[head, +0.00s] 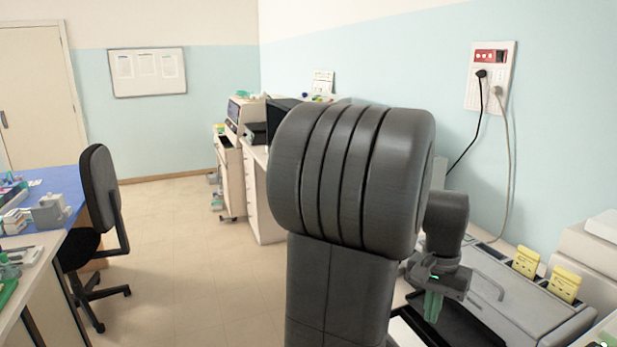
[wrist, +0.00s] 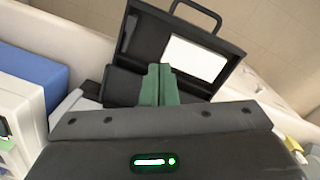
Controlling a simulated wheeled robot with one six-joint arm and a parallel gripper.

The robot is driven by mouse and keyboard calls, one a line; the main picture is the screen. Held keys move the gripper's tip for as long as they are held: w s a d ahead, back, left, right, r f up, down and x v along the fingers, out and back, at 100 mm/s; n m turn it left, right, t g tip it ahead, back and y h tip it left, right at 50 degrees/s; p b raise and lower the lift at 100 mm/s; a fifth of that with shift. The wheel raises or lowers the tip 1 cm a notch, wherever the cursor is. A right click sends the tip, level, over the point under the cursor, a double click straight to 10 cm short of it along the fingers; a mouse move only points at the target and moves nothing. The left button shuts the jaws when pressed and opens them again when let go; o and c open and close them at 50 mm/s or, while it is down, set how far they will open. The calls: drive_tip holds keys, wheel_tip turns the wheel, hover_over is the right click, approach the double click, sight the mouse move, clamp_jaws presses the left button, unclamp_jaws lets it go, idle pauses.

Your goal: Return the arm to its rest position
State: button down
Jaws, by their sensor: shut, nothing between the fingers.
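My gripper (head: 433,306) is at the lower right of the head view, above a black tray (head: 468,330). Its green fingers are together with nothing between them. In the wrist view the green fingertips (wrist: 160,70) are side by side in front of an open black case or tray (wrist: 135,42) with a handle and a white sheet (wrist: 194,58). My own dark arm fills the middle of the head view and hides part of the bench.
A grey machine (head: 515,290) with yellow blocks (head: 526,262) stands right of my gripper. Cables hang from a wall socket (head: 490,76). A black chair (head: 100,195) and a blue-topped bench (head: 65,185) are at left. The floor between is clear.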

drive_tip(key=m, duration=0.1)
drive_tip(key=s+m+p, duration=0.1)
drive_tip(key=m, duration=0.1)
drive_tip(key=s+r+m, duration=0.1)
drive_tip(key=m, duration=0.1)
drive_tip(key=shift+s+d+t, duration=0.2)
drive_tip(key=shift+d+t, duration=0.1)
drive_tip(key=shift+t, duration=0.1)
